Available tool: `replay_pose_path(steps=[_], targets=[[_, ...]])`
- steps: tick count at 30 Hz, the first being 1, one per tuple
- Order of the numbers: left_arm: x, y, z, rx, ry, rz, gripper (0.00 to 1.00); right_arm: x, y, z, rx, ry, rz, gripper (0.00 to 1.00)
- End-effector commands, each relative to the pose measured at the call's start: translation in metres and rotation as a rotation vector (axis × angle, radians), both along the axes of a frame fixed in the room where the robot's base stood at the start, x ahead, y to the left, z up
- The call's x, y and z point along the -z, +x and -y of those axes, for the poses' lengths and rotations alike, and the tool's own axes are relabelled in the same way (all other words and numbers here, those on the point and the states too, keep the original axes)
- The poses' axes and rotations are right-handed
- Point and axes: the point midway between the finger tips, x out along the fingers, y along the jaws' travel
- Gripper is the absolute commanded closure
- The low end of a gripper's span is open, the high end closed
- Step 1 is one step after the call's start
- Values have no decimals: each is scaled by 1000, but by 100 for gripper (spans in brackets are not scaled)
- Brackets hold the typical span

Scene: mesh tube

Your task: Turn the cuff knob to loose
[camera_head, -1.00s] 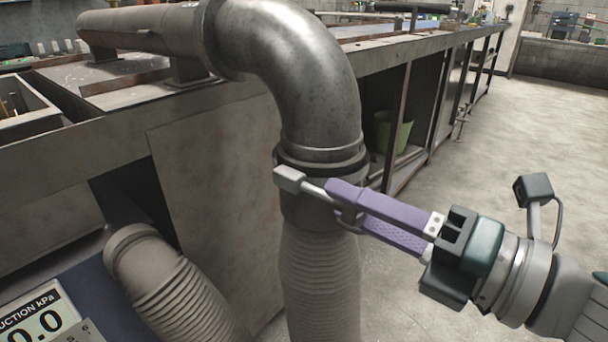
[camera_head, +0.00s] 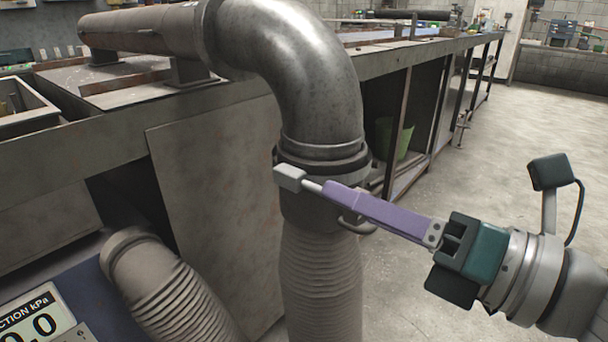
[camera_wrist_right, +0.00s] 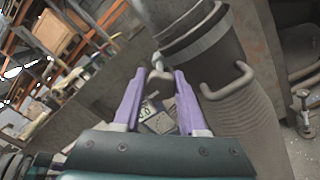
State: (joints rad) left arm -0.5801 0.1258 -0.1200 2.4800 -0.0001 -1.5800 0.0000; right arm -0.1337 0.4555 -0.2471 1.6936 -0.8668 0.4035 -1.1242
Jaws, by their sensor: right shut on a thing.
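The cuff (camera_head: 305,205) is a dark grey collar joining the metal elbow pipe (camera_head: 315,85) to a ribbed hose hanging below. The cuff knob shows as a small light-grey block (camera_head: 290,178) on a pale rod at the front of the cuff. My right gripper (camera_head: 330,191), with purple fingers, reaches in from the right and is shut on the knob's rod. In the right wrist view the knob piece (camera_wrist_right: 160,77) sits between the two fingertips. The fingers hide part of the rod. My left gripper is not in view.
A bent handle (camera_head: 357,226) sticks out of the cuff just below my fingers. A second ribbed hose (camera_head: 175,285) and a suction display (camera_head: 35,322) are at lower left. A long bench (camera_head: 215,185) stands behind. The floor on the right is clear.

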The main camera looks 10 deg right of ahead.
Motion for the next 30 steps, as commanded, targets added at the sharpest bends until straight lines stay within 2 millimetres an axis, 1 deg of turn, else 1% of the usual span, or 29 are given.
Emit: replay_pose_path(steps=[3,4,9,12,19,22,26,30], targets=[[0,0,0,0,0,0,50,0,0,0,-1,-2,2,100],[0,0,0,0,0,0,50,0,0,0,-1,-3,2,58],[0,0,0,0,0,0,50,0,0,0,-1,-2,1,39],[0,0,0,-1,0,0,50,0,0,0,-1,-2,1,29],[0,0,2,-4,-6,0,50,0,0,0,0,-1,1,29],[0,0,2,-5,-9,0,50,1,-5,4,0,-1,-1,29],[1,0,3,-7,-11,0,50,1,-21,16,0,-3,-3,29],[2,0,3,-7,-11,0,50,2,-43,33,0,-3,-4,29]])
